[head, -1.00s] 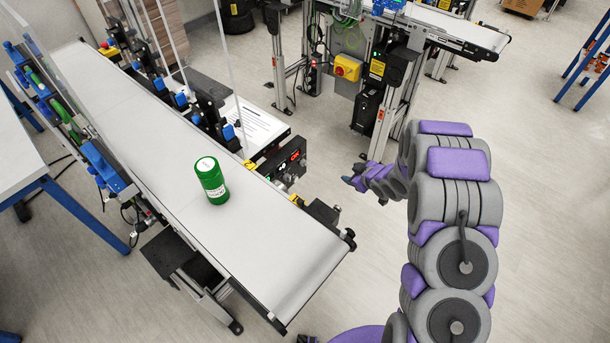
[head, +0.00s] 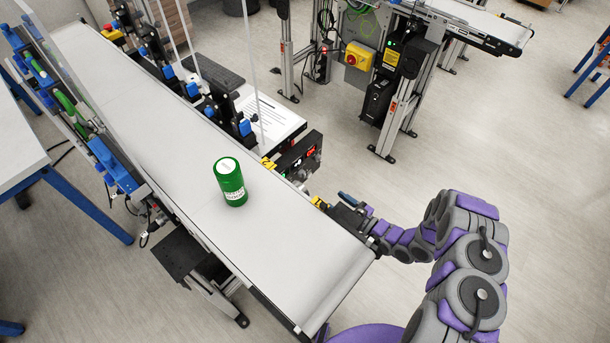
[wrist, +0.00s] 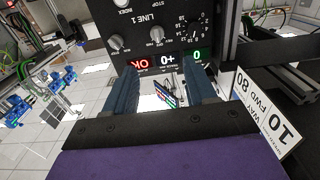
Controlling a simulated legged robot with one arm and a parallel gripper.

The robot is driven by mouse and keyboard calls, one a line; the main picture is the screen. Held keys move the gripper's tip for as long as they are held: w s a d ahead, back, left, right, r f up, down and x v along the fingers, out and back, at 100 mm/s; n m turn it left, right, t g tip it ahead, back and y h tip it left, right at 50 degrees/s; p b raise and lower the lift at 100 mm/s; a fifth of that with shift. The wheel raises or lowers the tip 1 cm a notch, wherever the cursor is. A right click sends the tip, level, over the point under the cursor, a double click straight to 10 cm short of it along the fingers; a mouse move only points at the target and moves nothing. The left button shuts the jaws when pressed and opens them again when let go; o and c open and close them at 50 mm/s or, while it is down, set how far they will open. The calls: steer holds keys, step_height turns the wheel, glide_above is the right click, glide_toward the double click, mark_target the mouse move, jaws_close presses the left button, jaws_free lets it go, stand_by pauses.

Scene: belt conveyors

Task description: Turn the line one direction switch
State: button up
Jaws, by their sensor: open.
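The line 1 control panel (wrist: 180,15) fills the top of the wrist view. It has a left knob (wrist: 116,42), a middle knob (wrist: 157,35) and a round numbered dial (wrist: 195,28). I cannot read the small labels well enough to tell which knob is the direction switch. In the head view the panel (head: 300,152) stands at the conveyor's right side. My gripper (wrist: 165,72) is open and empty, its two fingers below the knobs and close to the displays. In the head view my gripper (head: 346,199) is beside the belt, right of the panel.
A green can (head: 231,183) stands upright on the white belt (head: 285,240). A red display (wrist: 140,62) and a green display (wrist: 197,54) are lit. A white sign (wrist: 268,122) is right of my gripper. The floor (head: 500,140) to the right is clear.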

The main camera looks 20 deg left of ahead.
mark_target(305, 176)
steer(key=b+x, duration=0.2)
steer(key=x, duration=1.1)
steer(key=shift+w+a, duration=0.15)
steer(key=shift+a, duration=0.1)
steer(key=shift+x, duration=1.1)
steer(key=shift+w+d+r, duration=0.15)
steer(key=shift+d+r, duration=0.05)
steer(key=shift+d, duration=0.15)
steer(key=c, duration=1)
